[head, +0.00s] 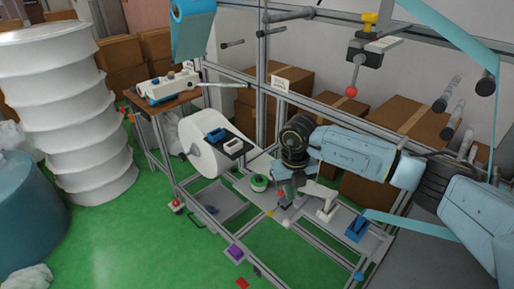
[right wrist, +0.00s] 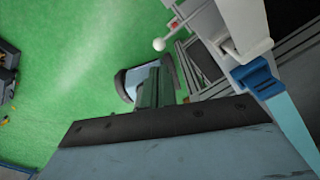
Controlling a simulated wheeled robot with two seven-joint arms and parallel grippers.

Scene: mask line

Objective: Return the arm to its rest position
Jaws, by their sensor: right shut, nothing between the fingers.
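My right arm (head: 345,150) comes in from the right of the head view and reaches over the metal machine frame, bent down at the wrist. My right gripper (head: 284,190) hangs over the middle of the frame's lower deck. Its fingertips are small and partly hidden in the head view. In the right wrist view the gripper (right wrist: 150,85) is shut with nothing held, over green floor beside the frame. My left arm and left gripper are not in view.
A white roll (head: 208,145) stands left of the gripper. A white bracket (head: 326,204) and a blue block (head: 357,228) are on the deck to the right. A rail with a red-tipped lever (head: 351,91) runs above. Green floor (head: 130,235) is open at left.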

